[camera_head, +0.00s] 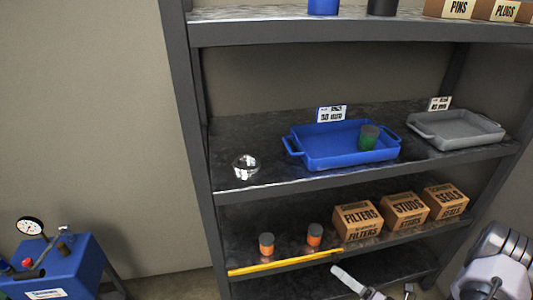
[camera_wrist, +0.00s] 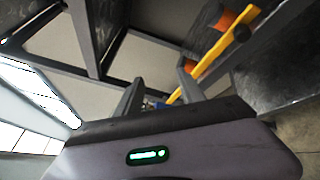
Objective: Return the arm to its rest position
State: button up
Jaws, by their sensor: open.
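My gripper (camera_wrist: 160,92) shows in the wrist view with its two dark fingers apart and nothing clearly held between them. Beyond the fingers are the yellow bar (camera_wrist: 212,60) and an orange container, seen tilted. In the head view, part of my arm (camera_head: 497,262) is at the lower right, in front of the shelf rack. A pale piece shows at the bottom edge there; I cannot tell whether it belongs to my gripper.
The dark shelf rack (camera_head: 186,120) holds a blue tray (camera_head: 318,160) with a green container, a grey tray (camera_head: 440,130), cardboard boxes and two orange-dark containers (camera_head: 266,245). The yellow bar (camera_head: 285,263) runs along a lower shelf edge. A blue gauged machine (camera_head: 60,268) stands lower left.

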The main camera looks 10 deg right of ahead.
jog(key=s+a+r+n+g+y, duration=0.1)
jog(key=s+a+r+n+g, duration=0.1)
jog(key=a+r+n+g, duration=0.55)
jog(key=s+a+r+n+g+y, duration=0.15)
jog(key=a+r+n+g, duration=0.35)
jog(key=a+r+n, duration=0.55)
jog(key=s+a+r+n+t+h, duration=0.1)
jog(key=s+r+n+t+h, duration=0.2)
jog(key=s+r+n+h, duration=0.6)
jog(key=s+r+n, duration=0.1)
jog(key=n, duration=0.9)
jog(key=shift+s+a+r, duration=0.25)
jog(key=shift+a+r, duration=0.05)
jog(key=shift+a, duration=0.05)
jog(key=shift+h, duration=0.25)
